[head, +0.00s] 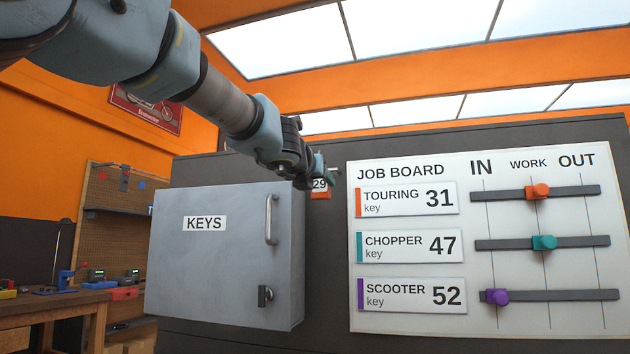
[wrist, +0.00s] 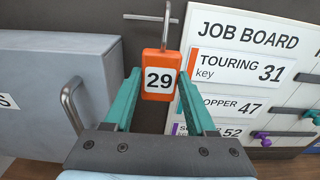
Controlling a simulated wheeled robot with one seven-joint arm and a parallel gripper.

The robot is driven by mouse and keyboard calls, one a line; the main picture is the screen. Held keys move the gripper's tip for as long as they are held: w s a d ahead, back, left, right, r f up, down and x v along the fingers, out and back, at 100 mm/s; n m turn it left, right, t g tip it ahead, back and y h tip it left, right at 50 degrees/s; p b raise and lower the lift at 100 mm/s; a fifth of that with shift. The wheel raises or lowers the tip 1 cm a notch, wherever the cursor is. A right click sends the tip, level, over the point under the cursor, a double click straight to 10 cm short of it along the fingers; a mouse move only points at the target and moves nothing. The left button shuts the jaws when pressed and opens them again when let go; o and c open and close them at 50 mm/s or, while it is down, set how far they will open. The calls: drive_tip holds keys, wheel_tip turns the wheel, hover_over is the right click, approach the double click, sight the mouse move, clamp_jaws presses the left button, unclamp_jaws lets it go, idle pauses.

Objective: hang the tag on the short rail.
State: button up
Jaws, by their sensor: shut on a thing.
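The tag (wrist: 158,83) is an orange block with a white label reading 29 and a thin metal hook on top. It is between the teal fingers of my gripper (wrist: 160,76), which is shut on it. In the head view the tag (head: 320,194) shows partly behind my gripper (head: 318,177). A thin short rail (wrist: 139,16) runs level on the dark wall panel, at the height of the hook's upper part. The hook crosses the rail in the wrist view; I cannot tell whether it is over the rail or in front of it.
A grey KEYS cabinet (head: 220,265) with a protruding handle (head: 271,220) stands close on the left. The white job board (head: 400,325) with slider rails and coloured knobs is close on the right. Dark panel shows between them. A workbench (head: 55,303) is at far left.

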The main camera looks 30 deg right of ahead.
drive_tip(key=x, duration=0.8)
drive_tip(key=shift+w+d+f, duration=0.15)
drive_tip(key=shift+d+f, duration=0.05)
drive_tip(key=shift+f, duration=0.2)
idle(0.5)
drive_tip(key=o, duration=1.3)
drive_tip(key=shift+o, duration=0.2)
drive_tip(key=shift+a, duration=0.1)
drive_tip(key=v, duration=1)
drive_tip(key=shift+s+a+r+b, duration=0.1)
drive_tip(key=shift+s+a+b, duration=0.1)
drive_tip(key=shift+s+b, duration=0.1)
